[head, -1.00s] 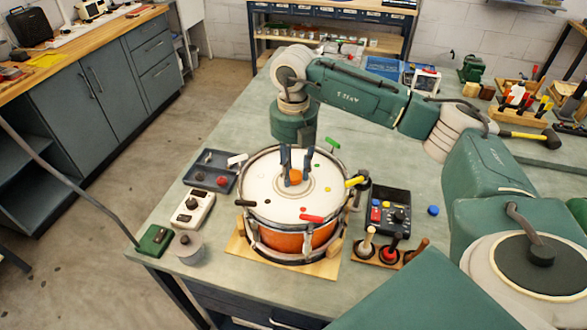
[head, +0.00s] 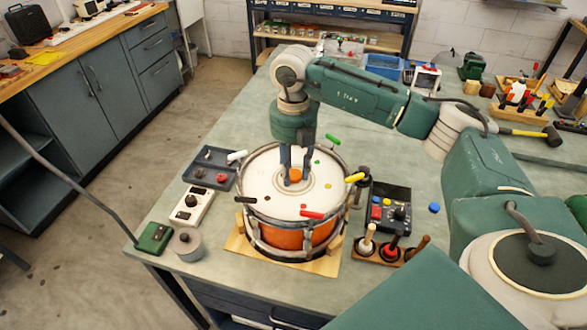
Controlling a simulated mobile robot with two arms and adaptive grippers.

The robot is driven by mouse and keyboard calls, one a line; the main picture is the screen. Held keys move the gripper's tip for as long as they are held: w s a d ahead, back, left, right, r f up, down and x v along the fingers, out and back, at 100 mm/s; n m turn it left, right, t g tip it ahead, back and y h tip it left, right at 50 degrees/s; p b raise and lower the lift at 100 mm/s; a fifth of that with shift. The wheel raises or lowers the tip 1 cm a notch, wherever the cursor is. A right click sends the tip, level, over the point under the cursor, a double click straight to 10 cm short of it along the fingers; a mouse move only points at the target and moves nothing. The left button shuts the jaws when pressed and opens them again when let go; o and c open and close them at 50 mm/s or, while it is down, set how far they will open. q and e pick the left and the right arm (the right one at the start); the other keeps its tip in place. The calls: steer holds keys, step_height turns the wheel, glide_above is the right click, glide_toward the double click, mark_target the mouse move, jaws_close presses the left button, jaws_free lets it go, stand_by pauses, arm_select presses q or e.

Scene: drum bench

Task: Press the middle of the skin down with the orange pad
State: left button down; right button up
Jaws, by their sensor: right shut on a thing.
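The drum stands on a wooden base on the bench, with its orange shell facing me and its pale skin (head: 265,178) on top. My right gripper (head: 295,176) points straight down over the middle of the skin. It is shut on the orange pad (head: 295,175), which is at the ringed centre of the skin. I cannot tell whether the pad touches the skin or how hard. My left gripper is not in view.
Red (head: 312,214), yellow (head: 355,177), green (head: 333,139), black (head: 246,200) and white (head: 237,156) pieces sit around the drum's rim. A dark control box (head: 389,207) and wooden-handled tools (head: 367,241) are at right. A grey tray (head: 207,168) and white box (head: 191,206) are at left.

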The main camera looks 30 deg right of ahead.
steer(key=shift+s+f, duration=0.2)
steer(key=shift+f, duration=0.1)
stand_by(0.7)
steer(key=shift+r, duration=0.1)
steer(key=r+p, duration=0.3)
steer(key=r, duration=0.3)
steer(key=shift+w+p, duration=0.2)
steer(key=shift+p, duration=0.2)
